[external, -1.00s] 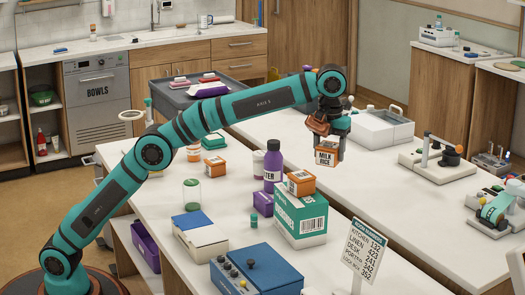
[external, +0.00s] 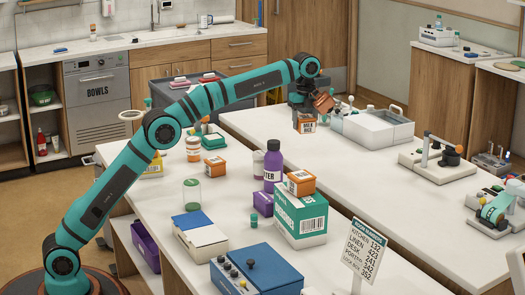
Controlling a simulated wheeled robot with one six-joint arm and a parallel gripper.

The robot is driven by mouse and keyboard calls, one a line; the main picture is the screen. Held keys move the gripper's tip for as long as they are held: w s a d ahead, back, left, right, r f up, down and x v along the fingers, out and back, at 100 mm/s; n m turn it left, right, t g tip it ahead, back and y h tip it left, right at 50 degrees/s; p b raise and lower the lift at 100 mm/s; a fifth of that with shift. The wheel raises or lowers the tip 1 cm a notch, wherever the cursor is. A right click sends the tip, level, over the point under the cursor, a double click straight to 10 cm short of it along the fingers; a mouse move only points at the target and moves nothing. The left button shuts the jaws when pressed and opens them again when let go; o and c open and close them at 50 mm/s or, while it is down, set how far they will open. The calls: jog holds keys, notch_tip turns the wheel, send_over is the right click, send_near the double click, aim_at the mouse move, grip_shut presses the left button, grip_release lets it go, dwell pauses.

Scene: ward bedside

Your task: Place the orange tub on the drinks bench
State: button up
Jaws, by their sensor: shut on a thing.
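The tub is at the far white bench (external: 375,185), left of a white tray box. I cannot tell whether its base touches the bench top. Nothing here names this bench as the drinks bench.
The white tray box (external: 378,132) stands close right of the held tub. A purple bottle (external: 272,168), a glass jar (external: 191,193) and a blue box (external: 256,272) stand on the near bench (external: 165,215). The far bench's middle is clear.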

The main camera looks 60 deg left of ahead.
jog(key=w+a+f+n, duration=0.1)
jog(key=a+f+n, duration=0.1)
jog(key=a, duration=1)
jog(key=shift+w+d+f, duration=0.1)
jog(key=shift+d+f, duration=0.05)
jog(key=shift+f, duration=2.25)
jog(key=shift+d+f, duration=0.1)
jog(key=shift+f, duration=2.25)
jog(key=shift+f, duration=0.1)
jog(key=o, duration=1.1)
notch_tip(320, 180, up, 12)
